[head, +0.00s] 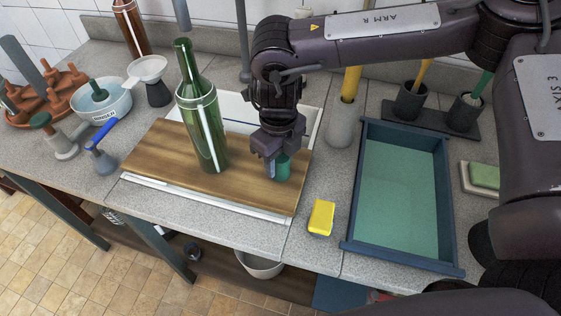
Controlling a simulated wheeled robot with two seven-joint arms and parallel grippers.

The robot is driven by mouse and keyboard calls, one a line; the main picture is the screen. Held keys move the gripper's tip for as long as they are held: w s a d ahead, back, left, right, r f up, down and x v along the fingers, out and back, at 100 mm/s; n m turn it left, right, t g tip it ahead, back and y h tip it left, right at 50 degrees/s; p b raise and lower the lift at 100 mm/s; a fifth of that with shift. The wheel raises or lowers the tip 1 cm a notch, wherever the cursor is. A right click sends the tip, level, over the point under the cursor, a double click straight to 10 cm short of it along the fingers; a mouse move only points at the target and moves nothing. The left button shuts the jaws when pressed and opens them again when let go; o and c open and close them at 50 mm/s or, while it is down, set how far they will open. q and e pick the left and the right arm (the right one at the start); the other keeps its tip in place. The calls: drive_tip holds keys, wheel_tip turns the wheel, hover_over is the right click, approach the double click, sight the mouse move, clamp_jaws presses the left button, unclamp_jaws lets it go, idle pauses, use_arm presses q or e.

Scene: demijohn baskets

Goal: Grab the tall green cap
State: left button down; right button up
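A green cap (283,169) stands on the wooden board (150,165), near its right end. My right gripper (275,167) points down at it from above, with a grey finger beside the cap's left side. The gripper hides the cap's upper part. I cannot tell whether the fingers are closed on the cap or only around it. The cap appears to be still at board level. My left gripper is not in view.
A tall green glass bottle (203,125) stands on the board left of the gripper. A yellow sponge (321,217) lies on the counter to the right, before a blue-rimmed tray (352,190). A white bowl (113,104) and a funnel (147,69) stand at the left.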

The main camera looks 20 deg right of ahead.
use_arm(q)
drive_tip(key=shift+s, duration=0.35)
use_arm(e)
drive_tip(key=c, duration=0.5)
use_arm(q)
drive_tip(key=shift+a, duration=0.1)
use_arm(e)
drive_tip(key=shift+r, duration=0.1)
